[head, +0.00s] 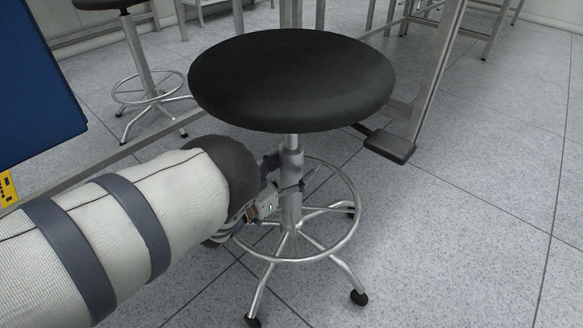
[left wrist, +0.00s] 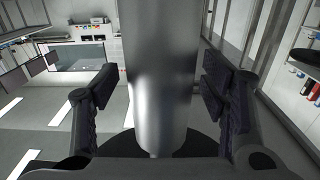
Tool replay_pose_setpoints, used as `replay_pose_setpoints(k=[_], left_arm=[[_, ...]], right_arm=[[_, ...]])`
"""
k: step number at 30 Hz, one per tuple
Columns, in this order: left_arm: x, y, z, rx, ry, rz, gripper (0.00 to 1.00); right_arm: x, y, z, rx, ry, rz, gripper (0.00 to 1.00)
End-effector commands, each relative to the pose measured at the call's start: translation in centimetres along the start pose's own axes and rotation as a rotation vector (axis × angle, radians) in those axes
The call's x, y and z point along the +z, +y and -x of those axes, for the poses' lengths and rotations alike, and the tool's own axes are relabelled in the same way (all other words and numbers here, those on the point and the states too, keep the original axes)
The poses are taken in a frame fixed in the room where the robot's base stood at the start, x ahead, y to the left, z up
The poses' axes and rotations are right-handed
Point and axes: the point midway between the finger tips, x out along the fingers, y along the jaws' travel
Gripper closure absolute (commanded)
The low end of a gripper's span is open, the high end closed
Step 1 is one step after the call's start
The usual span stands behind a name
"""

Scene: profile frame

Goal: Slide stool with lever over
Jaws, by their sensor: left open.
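The stool with the lever has a round black seat (head: 292,78) on a silver column (head: 291,200), with a foot ring and castered legs. Its black lever paddle (head: 390,146) sticks out under the seat on the right. My left gripper (head: 287,176) is at the column just below the seat, its fingers open on either side of it. In the left wrist view the column (left wrist: 160,75) stands between the two open fingers of my left gripper (left wrist: 158,92), with gaps visible on both sides. My right gripper is not in view.
Another black-seated stool (head: 143,65) stands at the back left. A metal frame (head: 436,75) rises behind the lever, with a low bar running left behind the stool. A blue panel (head: 38,85) is at the left edge. The tiled floor (head: 480,220) to the right is clear.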

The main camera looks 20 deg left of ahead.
Motion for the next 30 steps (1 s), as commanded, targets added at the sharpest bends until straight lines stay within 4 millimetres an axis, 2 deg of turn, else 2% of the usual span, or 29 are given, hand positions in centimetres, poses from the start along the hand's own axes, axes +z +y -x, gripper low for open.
replay_pose_setpoints(k=[4, 7, 15, 21, 30], left_arm=[[0.0, 0.0, 0.3, 0.000, 0.000, 0.000, 0.34], [0.0, -0.1, 1.6, -0.002, -0.002, 0.000, 0.34], [0.1, -0.1, 8.0, -0.003, -0.004, 0.001, 0.34], [0.1, 0.0, 11.2, -0.002, -0.001, 0.000, 0.34], [0.0, 0.0, 12.0, 0.000, 0.000, 0.000, 0.34]], right_arm=[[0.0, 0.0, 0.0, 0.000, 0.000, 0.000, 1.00], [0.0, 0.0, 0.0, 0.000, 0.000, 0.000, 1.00], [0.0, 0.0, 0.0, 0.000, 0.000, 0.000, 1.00], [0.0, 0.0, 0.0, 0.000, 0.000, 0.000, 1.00], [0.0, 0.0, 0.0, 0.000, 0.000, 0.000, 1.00]])
